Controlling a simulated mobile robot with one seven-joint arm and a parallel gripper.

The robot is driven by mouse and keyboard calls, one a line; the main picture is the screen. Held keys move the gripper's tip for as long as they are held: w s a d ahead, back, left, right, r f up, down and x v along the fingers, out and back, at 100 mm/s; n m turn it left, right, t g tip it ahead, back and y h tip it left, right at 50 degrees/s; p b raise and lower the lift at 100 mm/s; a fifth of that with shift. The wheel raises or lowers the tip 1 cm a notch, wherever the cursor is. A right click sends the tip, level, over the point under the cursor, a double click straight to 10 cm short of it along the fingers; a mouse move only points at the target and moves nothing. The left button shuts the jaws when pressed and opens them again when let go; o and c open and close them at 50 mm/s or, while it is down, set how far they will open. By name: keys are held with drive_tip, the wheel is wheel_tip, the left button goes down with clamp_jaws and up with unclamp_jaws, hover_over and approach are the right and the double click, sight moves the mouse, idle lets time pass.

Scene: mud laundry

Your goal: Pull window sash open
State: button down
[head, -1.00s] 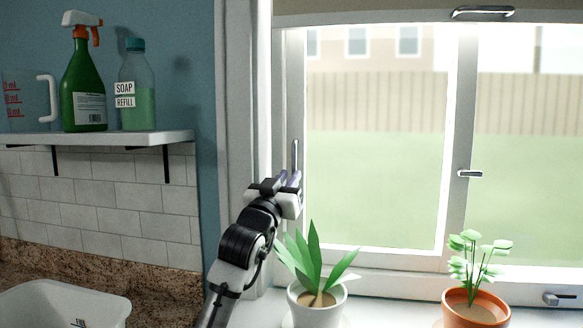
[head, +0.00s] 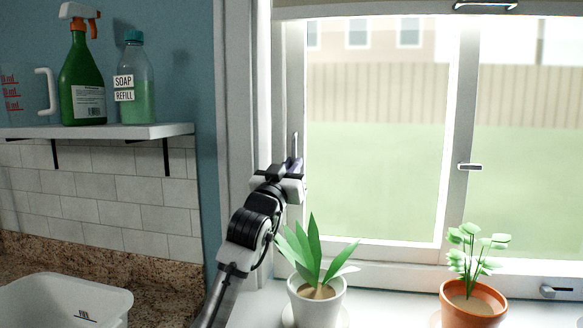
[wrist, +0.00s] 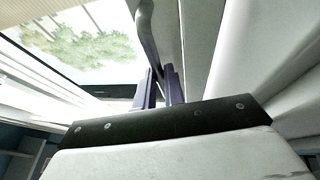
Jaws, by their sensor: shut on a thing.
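The window sash (head: 455,130) is a pale frame around a large glass pane, with fence and lawn behind it. A slim upright handle (head: 295,146) stands on its left stile; it also shows in the wrist view (wrist: 149,35) as a grey bar. My gripper (head: 293,165) is at the lower part of this handle at the window's left side. In the wrist view its two purple fingers (wrist: 162,88) are close together at the handle's lower end, shut on it. The exact contact is partly hidden by the fingers.
A white pot with a leafy plant (head: 317,300) stands on the sill just right of my arm. A terracotta pot (head: 474,305) stands farther right. A shelf (head: 100,131) with a green spray bottle (head: 82,80) and soap refill (head: 135,85) is at left, above a white basin (head: 65,300).

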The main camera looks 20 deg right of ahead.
drive_tip(key=s+d, duration=0.6)
drive_tip(key=d, duration=0.6)
drive_tip(key=s+d, duration=0.7)
drive_tip(key=d, duration=0.5)
drive_tip(key=shift+s, duration=0.15)
drive_tip(key=shift+f, duration=0.1)
drive_tip(key=c, duration=1.8)
unclamp_jaws()
drive_tip(key=shift+o, duration=0.2)
drive_tip(key=shift+a, duration=0.1)
drive_tip(key=b+v, duration=0.3)
drive_tip(key=v, duration=1)
drive_tip(key=shift+s+a, duration=0.2)
drive_tip(key=shift+s, duration=0.1)
drive_tip(key=shift+a, duration=0.1)
